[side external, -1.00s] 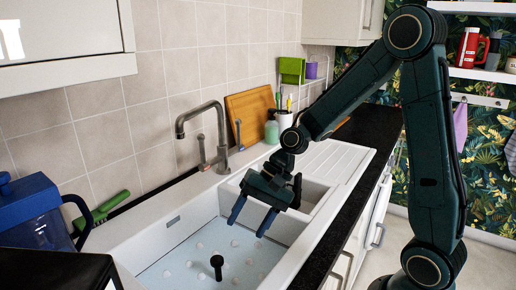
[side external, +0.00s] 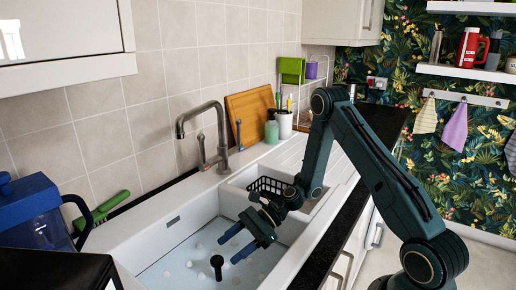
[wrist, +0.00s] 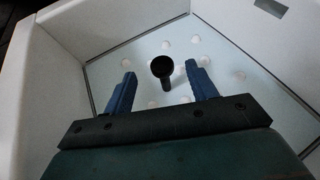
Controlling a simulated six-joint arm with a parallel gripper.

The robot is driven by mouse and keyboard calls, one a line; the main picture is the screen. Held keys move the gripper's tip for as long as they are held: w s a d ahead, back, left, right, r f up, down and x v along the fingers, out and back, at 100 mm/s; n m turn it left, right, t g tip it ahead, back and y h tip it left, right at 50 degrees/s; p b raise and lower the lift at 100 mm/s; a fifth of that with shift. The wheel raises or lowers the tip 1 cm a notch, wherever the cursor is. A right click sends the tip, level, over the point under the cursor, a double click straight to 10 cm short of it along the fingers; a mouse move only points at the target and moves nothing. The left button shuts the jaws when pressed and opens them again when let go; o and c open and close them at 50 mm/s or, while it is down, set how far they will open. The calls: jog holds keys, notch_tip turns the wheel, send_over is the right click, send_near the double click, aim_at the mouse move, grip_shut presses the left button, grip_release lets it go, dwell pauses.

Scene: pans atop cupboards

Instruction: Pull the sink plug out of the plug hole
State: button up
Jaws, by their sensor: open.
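The black sink plug (side external: 217,265) stands upright on the floor of the white sink, with a knob-like handle on top. In the wrist view the plug (wrist: 162,70) lies beyond my fingertips, near the middle between them. My gripper (side external: 228,247) is open and empty inside the sink basin, above and to the right of the plug. In the wrist view both blue fingers of my gripper (wrist: 160,72) are spread apart, and neither touches the plug. The plug hole itself is hidden under the plug.
The sink walls (side external: 180,229) surround the work. A tall grey tap (side external: 220,130) stands at the back rim. A small second basin with a black basket (side external: 268,186) is to the right. A blue jug (side external: 30,215) and a green-handled brush (side external: 105,207) are at left.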

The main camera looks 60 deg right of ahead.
aim_at(218, 259)
jog(key=shift+w+d+f+m, duration=0.1)
jog(key=shift+d+f+m, duration=0.05)
jog(key=shift+f+m, duration=0.3)
jog(key=shift+x, duration=3.75)
jog(key=shift+r, duration=0.1)
jog(key=shift+c, duration=0.5)
grip_shut()
jog(key=shift+r, duration=0.15)
notch_tip(218, 259, up, 20)
